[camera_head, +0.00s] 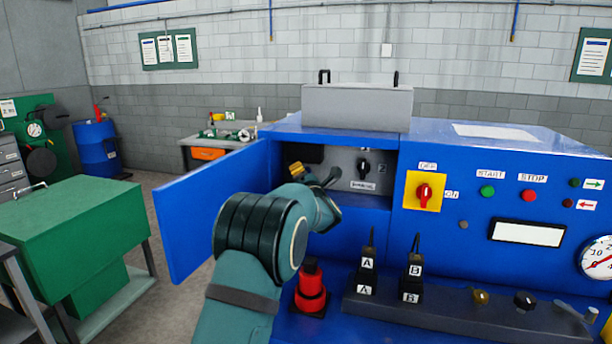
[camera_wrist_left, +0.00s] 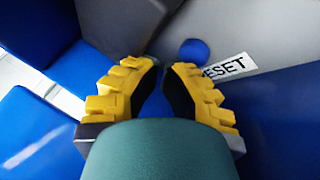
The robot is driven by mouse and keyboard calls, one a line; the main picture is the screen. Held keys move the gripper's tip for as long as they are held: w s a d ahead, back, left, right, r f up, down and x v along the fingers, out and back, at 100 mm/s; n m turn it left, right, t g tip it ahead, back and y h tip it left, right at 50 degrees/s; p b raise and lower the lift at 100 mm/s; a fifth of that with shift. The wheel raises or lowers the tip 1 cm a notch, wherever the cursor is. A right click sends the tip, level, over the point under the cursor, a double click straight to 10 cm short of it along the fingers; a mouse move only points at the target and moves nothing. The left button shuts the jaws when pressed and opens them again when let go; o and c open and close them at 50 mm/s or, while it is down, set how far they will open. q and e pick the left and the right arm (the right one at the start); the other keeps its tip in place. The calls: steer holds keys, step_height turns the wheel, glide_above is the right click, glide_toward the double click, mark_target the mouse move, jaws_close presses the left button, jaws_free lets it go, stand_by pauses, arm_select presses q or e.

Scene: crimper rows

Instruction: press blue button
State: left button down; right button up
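The blue button (camera_wrist_left: 195,52) shows in the left wrist view as a round blue knob on a grey panel, left of a label ending in "ESET" (camera_wrist_left: 225,67). In the head view my arm hides it. My left gripper (camera_head: 297,168) is inside the cabinet's open compartment, at its left part. In the left wrist view its yellow fingers (camera_wrist_left: 164,68) are close together at the tips, with at most a slim gap and nothing held. The button appears just beyond the right fingertip; I cannot tell whether they touch. My right gripper is not in view.
The open blue door (camera_head: 212,205) stands left of my arm. A black switch (camera_head: 364,168) is on the inner panel. Below are a red-and-black object (camera_head: 310,288) and levers A (camera_head: 367,268) and B (camera_head: 412,272).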

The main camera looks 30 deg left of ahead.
arm_select(q)
steer(key=shift+w+a, duration=0.1)
steer(key=shift+w, duration=0.4)
stand_by(0.8)
steer(key=shift+s+b, duration=0.6)
steer(key=shift+b, duration=0.35)
steer(key=shift+s+d+b, duration=0.25)
steer(key=shift+s+b, duration=0.05)
steer(key=shift+s, duration=0.05)
steer(key=shift+s+d+f+b, duration=0.1)
steer(key=shift+s+d+b, duration=0.05)
steer(key=shift+s+b, duration=0.6)
steer(key=s+b, duration=0.1)
steer(key=s+d+b, duration=0.1)
steer(key=s+b, duration=0.1)
steer(key=shift+s, duration=0.15)
